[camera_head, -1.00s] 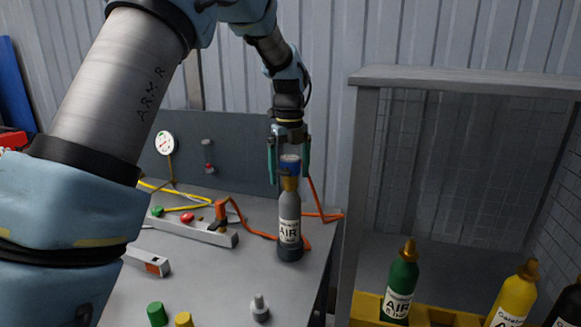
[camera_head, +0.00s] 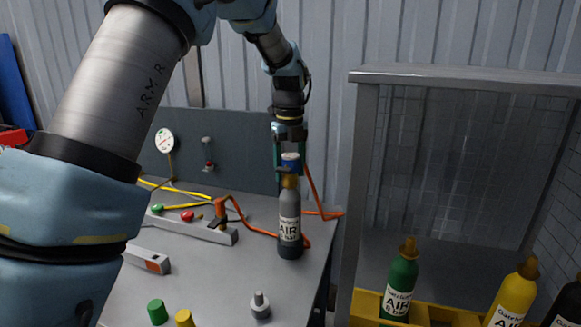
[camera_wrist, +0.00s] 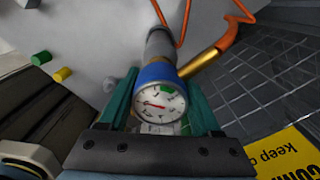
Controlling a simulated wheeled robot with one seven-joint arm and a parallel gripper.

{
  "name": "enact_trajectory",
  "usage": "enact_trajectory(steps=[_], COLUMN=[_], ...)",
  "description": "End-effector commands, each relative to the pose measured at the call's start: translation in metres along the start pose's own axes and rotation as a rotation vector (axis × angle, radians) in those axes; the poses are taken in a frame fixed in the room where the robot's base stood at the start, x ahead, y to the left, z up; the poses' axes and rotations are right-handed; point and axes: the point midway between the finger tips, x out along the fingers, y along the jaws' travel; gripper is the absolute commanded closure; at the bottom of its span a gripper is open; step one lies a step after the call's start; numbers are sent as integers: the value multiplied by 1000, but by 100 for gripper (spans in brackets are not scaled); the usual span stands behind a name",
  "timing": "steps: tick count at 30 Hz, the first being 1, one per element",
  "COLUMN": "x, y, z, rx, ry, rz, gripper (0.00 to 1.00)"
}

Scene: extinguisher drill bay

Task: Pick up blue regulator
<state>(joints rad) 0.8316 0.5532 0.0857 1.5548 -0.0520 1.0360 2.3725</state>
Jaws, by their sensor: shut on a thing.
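The blue regulator (camera_head: 290,161) sits on top of the grey air cylinder (camera_head: 290,215), which stands upright on the bench. In the wrist view the blue regulator (camera_wrist: 155,74) shows its round white gauge face with a red needle. My gripper (camera_head: 289,160) points straight down above the cylinder, shut on the blue regulator. In the wrist view its green fingers lie on either side of the gauge. I cannot tell whether the regulator is clear of the cylinder's neck.
The bench (camera_head: 215,285) holds a manifold bar (camera_head: 195,228) with coloured knobs, small green and yellow caps, and an orange hose (camera_head: 255,228) running behind the cylinder. A mesh cage (camera_head: 450,160) stands to the right, with a yellow rack (camera_head: 360,302) of cylinders below.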

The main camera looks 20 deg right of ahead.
Motion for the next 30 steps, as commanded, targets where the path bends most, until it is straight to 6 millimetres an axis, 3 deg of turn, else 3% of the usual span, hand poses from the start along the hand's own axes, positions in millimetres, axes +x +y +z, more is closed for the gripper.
enact_trajectory(steps=[8,21,30], x=[-12,-88,-101], y=[-1,-1,0], z=[1,1,0], rx=[1,0,0], ry=[-3,-2,-1], rz=[-5,-4,-1], gripper=[93,93,93])
